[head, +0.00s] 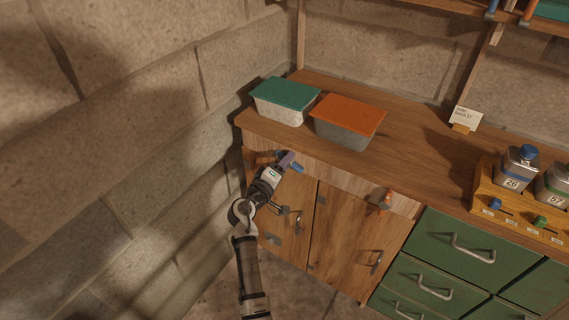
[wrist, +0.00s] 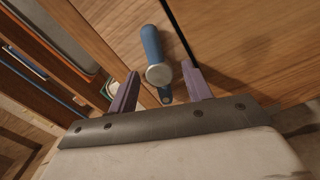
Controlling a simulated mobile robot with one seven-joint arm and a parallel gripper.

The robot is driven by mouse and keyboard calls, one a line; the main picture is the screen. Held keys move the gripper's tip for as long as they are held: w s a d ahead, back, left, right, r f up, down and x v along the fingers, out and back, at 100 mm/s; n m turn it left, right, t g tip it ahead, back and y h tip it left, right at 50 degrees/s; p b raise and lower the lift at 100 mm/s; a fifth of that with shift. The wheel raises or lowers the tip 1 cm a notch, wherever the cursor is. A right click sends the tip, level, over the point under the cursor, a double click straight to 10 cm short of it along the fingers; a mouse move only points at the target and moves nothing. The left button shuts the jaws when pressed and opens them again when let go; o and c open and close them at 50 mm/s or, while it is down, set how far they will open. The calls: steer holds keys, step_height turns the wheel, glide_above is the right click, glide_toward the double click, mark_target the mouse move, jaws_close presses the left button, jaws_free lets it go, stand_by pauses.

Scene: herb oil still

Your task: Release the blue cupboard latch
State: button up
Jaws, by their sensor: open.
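The blue latch (wrist: 151,46) is a blue bar with a round grey pivot, set on the wooden cupboard front. In the head view the blue latch (head: 298,168) shows at the top of the left cupboard door (head: 300,195), partly hidden by my gripper (head: 287,161). In the wrist view my gripper (wrist: 160,69) is open, with one purple finger on each side of the latch near its pivot. Wood shows around the latch, and I cannot tell whether either finger touches it.
An orange latch (head: 386,199) sits above the right cupboard door (head: 345,243). Tubs with teal (head: 285,93) and orange (head: 349,112) lids stand on the counter (head: 415,165). Green drawers (head: 440,270) are at right, a block wall (head: 130,190) close at left.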

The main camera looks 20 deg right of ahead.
steer(key=c, duration=1)
steer(key=shift+o, duration=0.2)
steer(key=shift+f+n+p, duration=0.1)
steer(key=shift+n+p, duration=0.4)
steer(key=shift+n, duration=1.6)
steer(key=o, duration=1)
steer(key=shift+c, duration=0.2)
steer(key=b+v, duration=0.3)
steer(key=v, duration=1)
steer(key=shift+s+a, duration=0.25)
steer(key=shift+a, duration=0.05)
